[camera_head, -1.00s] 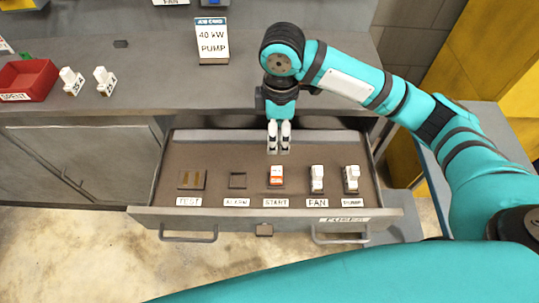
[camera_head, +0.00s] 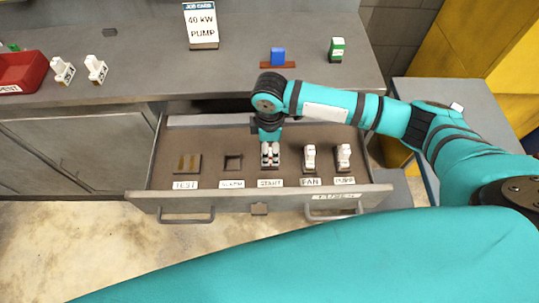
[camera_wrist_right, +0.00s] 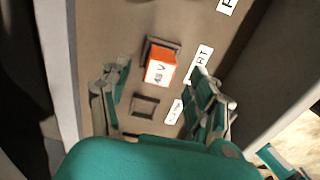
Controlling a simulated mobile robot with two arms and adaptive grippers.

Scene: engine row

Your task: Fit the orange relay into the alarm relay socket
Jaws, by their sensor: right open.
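The orange relay (camera_wrist_right: 161,66) sits in the START socket of the open drawer (camera_head: 290,195). It has a white face with printing and shows clearly in the right wrist view; in the head view my gripper hides most of it. The alarm relay socket (camera_head: 232,163) is an empty dark square just left of it, behind a label. It also shows empty in the right wrist view (camera_wrist_right: 145,106). My right gripper (camera_head: 270,158) points down over the relay, fingers open to either side; I cannot tell whether they touch it. My left gripper is not in view.
White relays stand in the FAN (camera_head: 310,158) and PUMP (camera_head: 344,157) sockets, close on the right. The TEST socket (camera_head: 187,163) is at the left.

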